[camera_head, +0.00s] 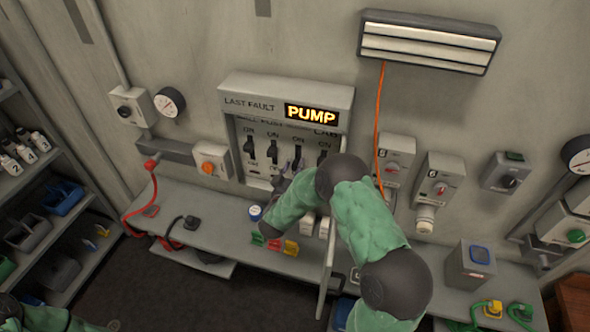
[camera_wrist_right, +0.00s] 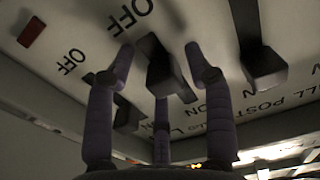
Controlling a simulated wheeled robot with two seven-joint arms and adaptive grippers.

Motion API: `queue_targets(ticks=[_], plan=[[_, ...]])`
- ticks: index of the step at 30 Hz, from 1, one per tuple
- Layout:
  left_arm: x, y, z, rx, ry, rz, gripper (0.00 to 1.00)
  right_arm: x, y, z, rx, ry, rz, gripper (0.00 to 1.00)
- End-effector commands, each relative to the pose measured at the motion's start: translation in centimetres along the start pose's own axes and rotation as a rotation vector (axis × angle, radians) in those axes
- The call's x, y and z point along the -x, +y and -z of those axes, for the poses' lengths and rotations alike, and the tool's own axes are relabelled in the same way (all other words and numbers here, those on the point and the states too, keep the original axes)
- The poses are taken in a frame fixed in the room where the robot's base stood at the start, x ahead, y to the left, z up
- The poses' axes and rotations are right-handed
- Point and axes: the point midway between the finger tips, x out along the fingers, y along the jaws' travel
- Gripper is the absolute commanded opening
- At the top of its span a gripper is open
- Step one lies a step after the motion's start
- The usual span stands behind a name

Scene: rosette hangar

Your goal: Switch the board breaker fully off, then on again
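The breaker board (camera_head: 232,150) is a grey wall box with a row of several black levers marked ON at the top. Its lit display (camera_head: 311,115) reads PUMP beside LAST FAULT. My right gripper (camera_head: 287,178) is at the lower part of the board, partly hidden by my arm. In the right wrist view, its dark fingers (camera_wrist_right: 160,62) are spread on both sides of one black lever (camera_wrist_right: 163,68), with gaps visible. OFF and ON labels show around it; its exact position is unclear. Only a small tip of my left gripper (camera_head: 113,325) seems to show at the bottom edge.
Another lever (camera_wrist_right: 262,65) stands to the right of the gripper in the wrist view. An open door panel (camera_head: 326,272) juts out below the board. An orange cable (camera_head: 378,125) hangs on the right.

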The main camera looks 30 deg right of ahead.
Motion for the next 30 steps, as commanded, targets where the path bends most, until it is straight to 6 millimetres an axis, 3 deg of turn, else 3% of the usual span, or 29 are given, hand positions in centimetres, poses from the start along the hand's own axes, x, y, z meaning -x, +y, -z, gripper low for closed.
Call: queue_targets(ticks=[8, 21, 30], plan=[[0.0, 0.0, 0.0, 0.000, 0.000, 0.000, 0.79, 1.1, -0.2, 0.2, -0.001, 0.003, 0.003, 0.53], [0.0, 0.0, 0.0, 0.000, 0.000, 0.000, 0.79, 9.1, -0.1, 0.1, 0.000, 0.001, 0.004, 0.53], [0.0, 0.0, 0.0, 0.000, 0.000, 0.000, 0.79, 11.8, 0.0, 0.0, -0.001, 0.000, 0.001, 0.53]])
